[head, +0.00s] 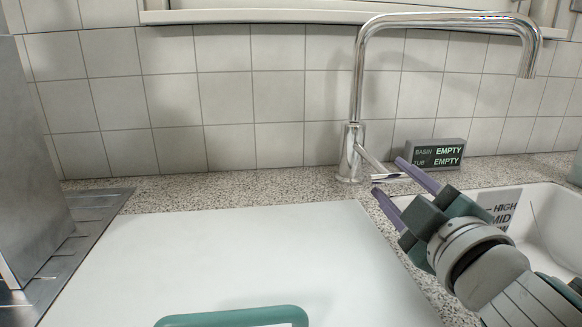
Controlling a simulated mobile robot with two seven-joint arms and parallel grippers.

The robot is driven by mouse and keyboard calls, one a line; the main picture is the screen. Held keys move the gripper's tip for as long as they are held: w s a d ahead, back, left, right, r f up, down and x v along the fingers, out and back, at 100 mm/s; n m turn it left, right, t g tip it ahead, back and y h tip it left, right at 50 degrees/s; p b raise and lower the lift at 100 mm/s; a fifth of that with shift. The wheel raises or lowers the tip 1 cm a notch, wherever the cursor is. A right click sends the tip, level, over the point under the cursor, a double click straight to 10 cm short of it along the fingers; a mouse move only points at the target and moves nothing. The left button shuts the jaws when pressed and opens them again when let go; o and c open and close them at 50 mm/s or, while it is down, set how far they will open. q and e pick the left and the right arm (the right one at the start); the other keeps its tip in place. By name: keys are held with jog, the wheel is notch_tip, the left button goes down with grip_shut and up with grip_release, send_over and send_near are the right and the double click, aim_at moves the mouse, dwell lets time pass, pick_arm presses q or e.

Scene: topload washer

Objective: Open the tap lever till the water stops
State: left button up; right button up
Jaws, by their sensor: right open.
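The chrome tap (357,95) stands on the speckled counter behind the basin, with its spout arching to the right. No water shows at the spout. The tap lever (371,160) slants down to the right from the tap's base. My right gripper (387,176) is open, its two purple fingers pointing up and left at the lever's end. The lever's end appears between or just behind the fingertips; I cannot tell whether they touch. My left gripper is out of view.
A small display (436,153) reads EMPTY for basin and tub. The white basin (545,205) is at the right, with level markings. A white lid (240,250) with a green handle (235,316) fills the front. A grey panel stands at the left.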

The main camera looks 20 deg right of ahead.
aim_at(371, 160)
jog(key=shift+x, duration=2.25)
jog(key=shift+c, duration=0.3)
grip_shut()
